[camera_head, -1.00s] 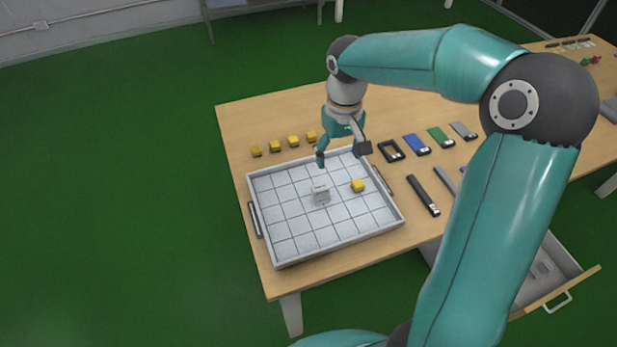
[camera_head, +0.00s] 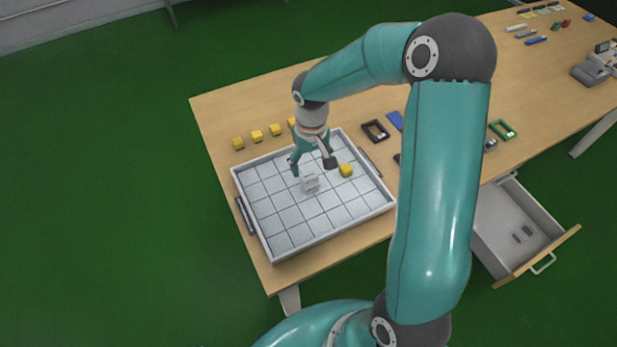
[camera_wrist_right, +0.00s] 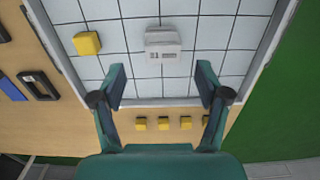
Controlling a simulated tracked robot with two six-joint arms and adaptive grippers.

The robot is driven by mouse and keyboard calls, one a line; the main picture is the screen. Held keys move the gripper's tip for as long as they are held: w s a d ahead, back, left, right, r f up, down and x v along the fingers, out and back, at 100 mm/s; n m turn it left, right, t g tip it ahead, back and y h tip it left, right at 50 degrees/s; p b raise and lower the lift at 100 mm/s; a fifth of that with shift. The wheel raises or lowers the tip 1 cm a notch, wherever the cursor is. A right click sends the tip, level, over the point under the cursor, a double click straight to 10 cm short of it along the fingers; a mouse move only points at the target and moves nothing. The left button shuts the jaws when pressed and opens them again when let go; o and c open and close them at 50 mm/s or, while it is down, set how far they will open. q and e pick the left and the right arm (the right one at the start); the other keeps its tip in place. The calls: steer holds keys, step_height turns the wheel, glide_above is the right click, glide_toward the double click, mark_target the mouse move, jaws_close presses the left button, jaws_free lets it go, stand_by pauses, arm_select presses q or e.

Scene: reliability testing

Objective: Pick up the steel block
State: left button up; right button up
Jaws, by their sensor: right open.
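The steel block (camera_head: 311,183) is a light grey block standing on the gridded white tray (camera_head: 281,247). In the right wrist view the steel block (camera_wrist_right: 163,44) shows just beyond the fingertips, roughly centred between them, with dark marks on its near face. My right gripper (camera_head: 313,169) is open and empty above the tray, close to the block on its far side. Its two spread fingers also show in the right wrist view (camera_wrist_right: 161,75). I cannot tell its exact height above the block. My left gripper is not in view.
A yellow cube (camera_head: 346,170) sits on the tray right of the block. Several yellow cubes (camera_head: 257,136) stand in a row behind the tray. A black frame (camera_head: 375,131) lies right of the tray. An open drawer (camera_head: 513,232) juts from the table's front.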

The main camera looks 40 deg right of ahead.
mark_target(309, 175)
steer(key=shift+w+a+f+p, duration=0.1)
steer(key=shift+f+p, duration=0.2)
steer(key=shift+f, duration=1.15)
steer(key=shift+w+a+f+p, duration=0.1)
steer(key=shift+f+p, duration=0.2)
steer(key=shift+f, duration=1.1)
jaws_close()
